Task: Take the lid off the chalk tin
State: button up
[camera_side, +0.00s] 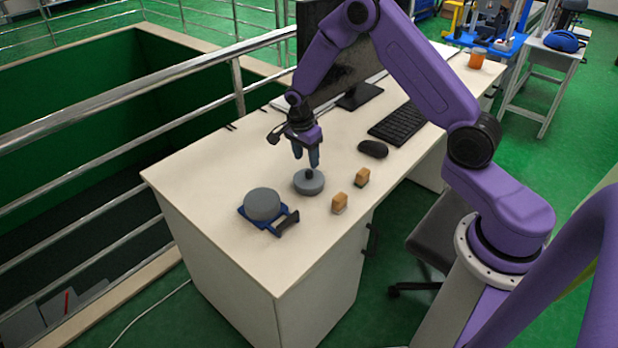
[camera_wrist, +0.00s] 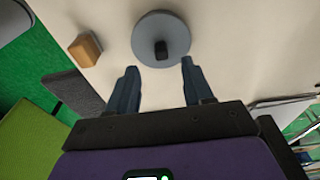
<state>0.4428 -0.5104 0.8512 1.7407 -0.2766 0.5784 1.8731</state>
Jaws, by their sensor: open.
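A low, round grey piece with a dark knob on top (camera_side: 309,186) sits on the desk; it looks like the lid, and I cannot tell whether a tin is under it. It also shows in the wrist view (camera_wrist: 175,28), knob at its middle. A taller grey cylinder with a plain flat top (camera_side: 262,203) sits on a blue base with a dark handle; it may be the tin, but I cannot tell. My gripper (camera_side: 306,160) points down just above the knob, open and empty. In the wrist view, its fingertips (camera_wrist: 159,67) are spread below the knob in the picture.
Two small orange-tan blocks (camera_side: 339,203) (camera_side: 362,177) stand close to the right of the knobbed piece. A mouse (camera_side: 373,149), keyboard (camera_side: 399,124) and monitor (camera_side: 345,70) are farther back. The left part of the desk (camera_side: 205,170) is clear.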

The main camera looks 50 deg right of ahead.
aim_at(309, 171)
jog(key=shift+w+d+f, duration=0.1)
jog(key=shift+d+f, duration=0.1)
jog(key=shift+f, duration=0.8)
jog(key=shift+s+d+f, duration=0.1)
jog(key=shift+d+f, duration=0.1)
jog(key=shift+f, duration=0.85)
jog(key=shift+w+d+f, duration=0.1)
jog(key=shift+d+f, duration=0.1)
jog(key=shift+f, duration=0.8)
grip_shut()
